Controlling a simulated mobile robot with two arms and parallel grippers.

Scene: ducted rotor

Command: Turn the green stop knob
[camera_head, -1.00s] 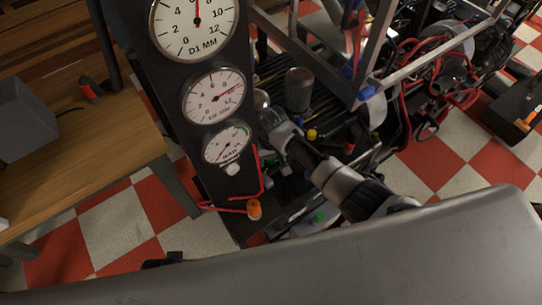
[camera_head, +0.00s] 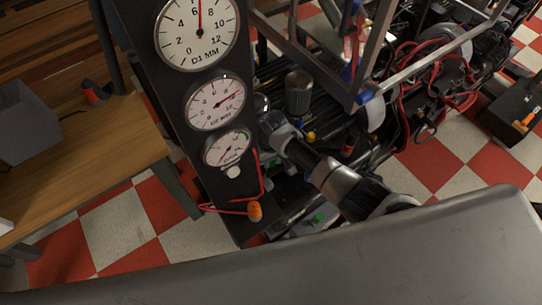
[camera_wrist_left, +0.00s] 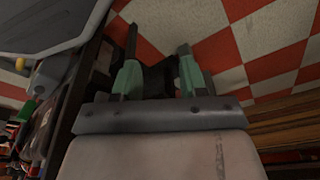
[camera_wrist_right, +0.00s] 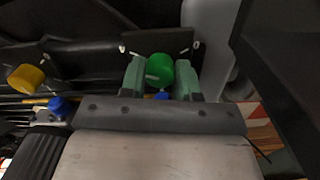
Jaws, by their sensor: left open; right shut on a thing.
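The green stop knob (camera_wrist_right: 159,70) is round and bright green and shows in the right wrist view, in front of a dark panel. My right gripper (camera_wrist_right: 161,78) has one pale green finger on each side of it and is shut on it. In the head view my right arm reaches in from the lower right beside the gauge panel, and its fingertips are hard to make out there. My left gripper (camera_wrist_left: 160,72) is open and empty above the checkered floor in the left wrist view.
A black panel with round gauges (camera_head: 215,103) stands left of my right arm. An orange knob (camera_head: 254,211) with red cable sits at its foot. A yellow knob (camera_wrist_right: 27,78) and a blue knob (camera_wrist_right: 62,106) are left of the green one. A wooden bench (camera_head: 75,165) stands at left.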

